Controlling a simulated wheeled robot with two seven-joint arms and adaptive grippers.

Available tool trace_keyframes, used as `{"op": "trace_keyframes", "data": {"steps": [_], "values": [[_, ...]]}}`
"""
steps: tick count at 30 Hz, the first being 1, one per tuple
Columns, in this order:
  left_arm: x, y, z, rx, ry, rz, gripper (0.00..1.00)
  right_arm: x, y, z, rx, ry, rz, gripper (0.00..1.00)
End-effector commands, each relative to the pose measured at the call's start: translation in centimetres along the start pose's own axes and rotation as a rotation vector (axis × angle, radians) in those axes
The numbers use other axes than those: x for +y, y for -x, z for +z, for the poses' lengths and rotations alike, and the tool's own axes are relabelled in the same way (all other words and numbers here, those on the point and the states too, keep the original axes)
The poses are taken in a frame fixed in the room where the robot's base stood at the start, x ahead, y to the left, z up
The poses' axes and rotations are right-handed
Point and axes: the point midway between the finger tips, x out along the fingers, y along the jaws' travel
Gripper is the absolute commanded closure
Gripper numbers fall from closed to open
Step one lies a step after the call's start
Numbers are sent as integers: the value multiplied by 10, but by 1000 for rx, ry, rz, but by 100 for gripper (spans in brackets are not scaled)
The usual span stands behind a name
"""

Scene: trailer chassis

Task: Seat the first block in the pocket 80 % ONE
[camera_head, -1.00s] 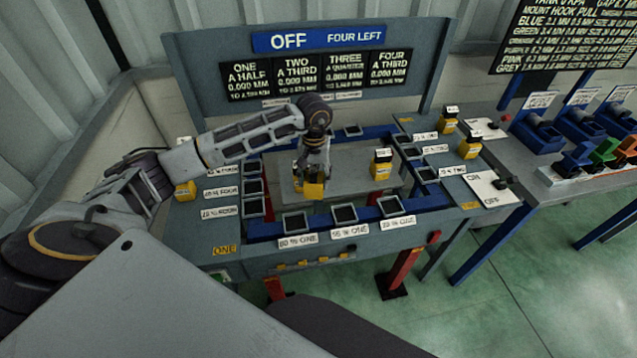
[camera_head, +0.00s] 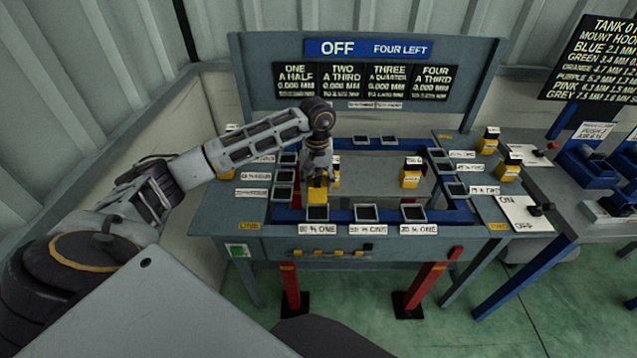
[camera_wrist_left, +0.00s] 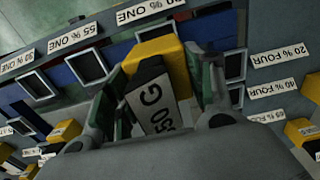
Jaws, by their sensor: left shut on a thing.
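My left gripper (camera_head: 318,180) is shut on a yellow block (camera_head: 317,197) with a black top. In the left wrist view the block (camera_wrist_left: 155,48) has a white label ending in "50 G", between the fingers. In the head view the block overlaps the back of the front-left pocket (camera_head: 317,214), marked by the "80 % ONE" label (camera_head: 318,229). The wrist view shows the pocket's rim (camera_wrist_left: 155,31) just beyond the block, partly hidden. I cannot tell whether the block touches the rim. My right gripper is not in view.
Two empty pockets, the middle front one (camera_head: 366,213) and the right front one (camera_head: 412,213), are in the same row. Another yellow block (camera_head: 411,178) stands on the grey plate. More blocks (camera_head: 487,142) stand at the right. The back board (camera_head: 380,48) reads "OFF, FOUR LEFT".

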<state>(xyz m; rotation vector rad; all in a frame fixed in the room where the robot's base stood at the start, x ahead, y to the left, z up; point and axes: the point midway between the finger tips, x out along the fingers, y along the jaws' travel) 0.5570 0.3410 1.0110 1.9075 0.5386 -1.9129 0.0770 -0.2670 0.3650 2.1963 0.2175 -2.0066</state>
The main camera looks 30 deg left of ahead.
Motion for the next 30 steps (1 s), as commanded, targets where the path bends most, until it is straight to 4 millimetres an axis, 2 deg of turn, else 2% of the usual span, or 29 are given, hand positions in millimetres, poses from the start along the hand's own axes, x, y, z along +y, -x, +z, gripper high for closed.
{"op": "trace_keyframes", "data": {"steps": [6,15,30], "values": [[0,2,-1,3,0,2,100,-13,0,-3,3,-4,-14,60],[0,1,-1,5,0,2,100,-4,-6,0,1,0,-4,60],[0,-25,0,2,0,1,100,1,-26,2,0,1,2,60]]}}
